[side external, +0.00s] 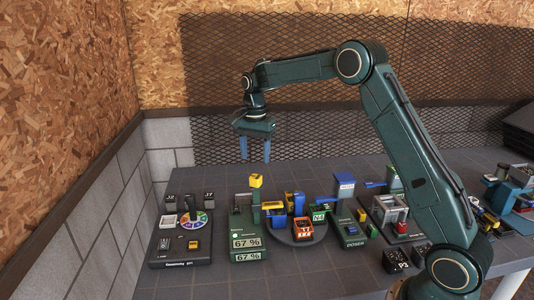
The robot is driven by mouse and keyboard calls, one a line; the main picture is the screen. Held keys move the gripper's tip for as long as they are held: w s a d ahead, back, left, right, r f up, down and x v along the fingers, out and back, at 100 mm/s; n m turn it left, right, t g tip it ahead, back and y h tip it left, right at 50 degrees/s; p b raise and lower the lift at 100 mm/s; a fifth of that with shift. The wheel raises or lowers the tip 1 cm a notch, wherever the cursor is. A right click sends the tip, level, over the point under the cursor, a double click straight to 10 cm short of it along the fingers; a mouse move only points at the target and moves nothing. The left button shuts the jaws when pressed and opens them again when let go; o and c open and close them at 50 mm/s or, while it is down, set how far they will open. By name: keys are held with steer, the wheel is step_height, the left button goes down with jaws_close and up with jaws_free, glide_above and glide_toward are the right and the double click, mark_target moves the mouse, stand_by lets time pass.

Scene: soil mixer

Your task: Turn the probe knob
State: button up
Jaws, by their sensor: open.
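My gripper (255,158) hangs in the air with its two blue fingers pointing down and apart, empty. Below it stands a green device (246,224) with two "67 %" displays.
Left is a dark panel (161,253) with a coloured wheel. Right are a round plate (279,232) with blue, yellow and orange parts, and a green doser box (349,233). A mesh wall (310,120) stands behind. The table front is mostly clear.

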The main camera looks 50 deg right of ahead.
step_height(320, 180, up, 6)
steer(key=shift+r, duration=0.2)
stand_by(0.4)
steer(key=s+a+r+n+t, duration=0.1)
steer(key=s+a+r+n, duration=0.3)
steer(key=s, duration=0.4)
steer(key=s+a+r+n+t, duration=0.25)
steer(key=s+a+r, duration=0.2)
steer(key=s, duration=0.45)
steer(key=s+a+f+n, duration=0.1)
steer(key=s+f+n, duration=0.1)
steer(key=s, duration=0.4)
steer(key=s+a+f+n+t, duration=0.1)
steer(key=s+f+n, duration=0.1)
steer(key=s, duration=0.4)
steer(key=s+a+f+n+t, duration=0.1)
steer(key=s+f+n, duration=0.1)
steer(key=s+n, duration=0.2)
steer(key=shift+s+a+n, duration=0.35)
steer(key=shift+s, duration=0.65)
